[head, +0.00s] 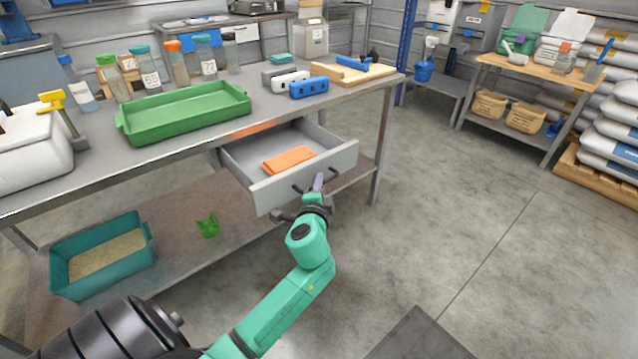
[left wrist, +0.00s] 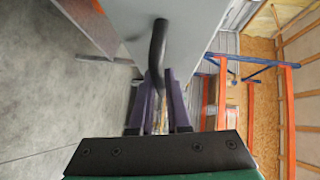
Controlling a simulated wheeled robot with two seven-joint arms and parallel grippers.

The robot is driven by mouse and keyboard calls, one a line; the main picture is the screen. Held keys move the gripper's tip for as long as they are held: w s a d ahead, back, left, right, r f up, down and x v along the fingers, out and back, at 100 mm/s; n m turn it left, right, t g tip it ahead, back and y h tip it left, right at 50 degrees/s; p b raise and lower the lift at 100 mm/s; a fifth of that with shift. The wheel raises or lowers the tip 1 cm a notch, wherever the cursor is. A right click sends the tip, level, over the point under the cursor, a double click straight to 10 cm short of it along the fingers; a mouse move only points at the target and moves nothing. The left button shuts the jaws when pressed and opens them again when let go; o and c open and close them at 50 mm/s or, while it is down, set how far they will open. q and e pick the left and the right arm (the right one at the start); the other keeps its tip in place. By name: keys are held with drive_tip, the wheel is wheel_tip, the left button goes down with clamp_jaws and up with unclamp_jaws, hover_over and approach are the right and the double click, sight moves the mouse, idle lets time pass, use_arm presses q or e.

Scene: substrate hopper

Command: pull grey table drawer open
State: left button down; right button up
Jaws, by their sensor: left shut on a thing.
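The grey drawer (head: 262,196) of the grey table (head: 150,165) stands well out from under the tabletop, with a folded orange cloth (head: 289,160) lying inside. My left gripper (head: 318,183) is at the middle of the drawer's front, its purple fingers shut on the black handle. In the left wrist view the dark handle (left wrist: 157,45) runs down between the fingers of my left gripper (left wrist: 160,82), against the pale drawer front (left wrist: 195,35). Part of the handle is hidden by the fingers. My right gripper is not in view.
A green tray (head: 185,112), several jars and a blue block (head: 309,87) stand on the tabletop. The floor (head: 450,220) right of the drawer is clear.

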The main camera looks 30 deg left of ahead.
use_arm(q)
drive_tip(key=c, duration=0.9)
unclamp_jaws()
drive_tip(key=v, duration=1.4)
drive_tip(key=shift+s, duration=0.3)
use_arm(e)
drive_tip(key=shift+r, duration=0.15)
use_arm(q)
drive_tip(key=shift+d, duration=0.1)
